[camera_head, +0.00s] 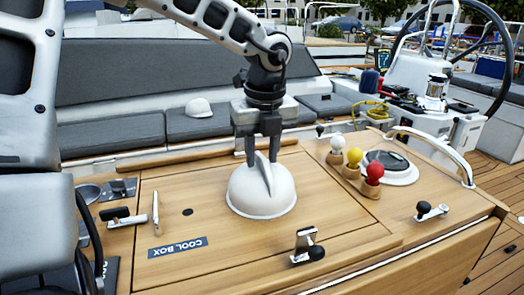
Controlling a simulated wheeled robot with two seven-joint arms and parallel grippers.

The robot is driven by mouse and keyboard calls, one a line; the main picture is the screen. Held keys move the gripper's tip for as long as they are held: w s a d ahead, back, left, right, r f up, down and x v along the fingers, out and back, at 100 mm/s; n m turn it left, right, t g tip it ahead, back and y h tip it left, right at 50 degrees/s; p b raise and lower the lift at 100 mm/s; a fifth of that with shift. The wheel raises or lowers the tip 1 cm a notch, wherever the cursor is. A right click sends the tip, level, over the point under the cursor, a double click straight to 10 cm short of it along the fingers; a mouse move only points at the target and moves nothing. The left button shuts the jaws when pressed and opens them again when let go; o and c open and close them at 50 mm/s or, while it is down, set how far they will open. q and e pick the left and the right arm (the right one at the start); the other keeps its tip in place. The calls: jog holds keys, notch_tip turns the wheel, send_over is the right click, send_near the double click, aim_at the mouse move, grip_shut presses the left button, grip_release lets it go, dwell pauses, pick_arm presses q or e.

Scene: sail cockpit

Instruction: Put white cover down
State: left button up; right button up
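The white cover (247,196) is a smooth dome with an upright fin-shaped handle on top. It is upright over the middle of the wooden cockpit table (190,185), behind and right of the COOL BOX label. I cannot tell whether its rim touches the wood or hangs just above it. My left gripper (263,157) points straight down from above, with one dark finger on each side of the fin. It looks shut on the fin. My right gripper is not in view.
A metal latch (307,246) is in front. A white cap (198,107) lies on the grey seat.

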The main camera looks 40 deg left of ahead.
pick_arm(q)
jog(key=shift+r, duration=0.1)
jog(key=shift+r+p, duration=0.25)
jog(key=shift+p, duration=0.2)
notch_tip(320, 180, up, 12)
jog(key=d, duration=0.1)
jog(key=shift+s+d+f, duration=0.15)
jog(key=shift+s+f, duration=0.05)
jog(key=shift+s, duration=0.1)
